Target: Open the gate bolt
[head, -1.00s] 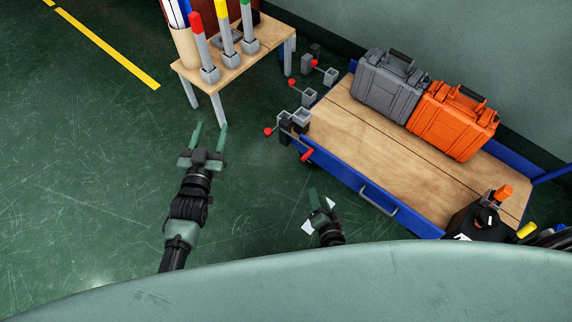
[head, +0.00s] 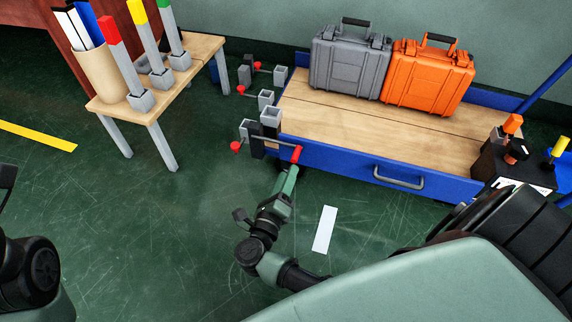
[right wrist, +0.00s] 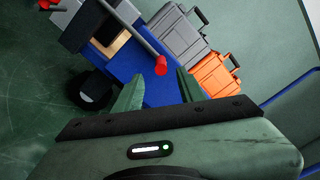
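A grey bolt rod (head: 271,142) with a red knob (head: 296,154) at its right end and another at its left runs past the sockets at the cart's near left corner. My right gripper (head: 291,172) is just below the right knob in the head view. In the right wrist view, its two green fingers (right wrist: 160,92) are apart and empty. There the red knob (right wrist: 161,65) and the rod (right wrist: 139,37) show ahead of the gap between the fingertips; I cannot tell whether they touch. My left gripper is not in view; only dark arm parts show at the left edge.
The blue cart (head: 335,164) carries a grey case (head: 348,72) and an orange case (head: 428,80). More red-knobbed rods stand behind the near one. A wooden table (head: 200,62) with coloured posts is at left. Open floor lies between.

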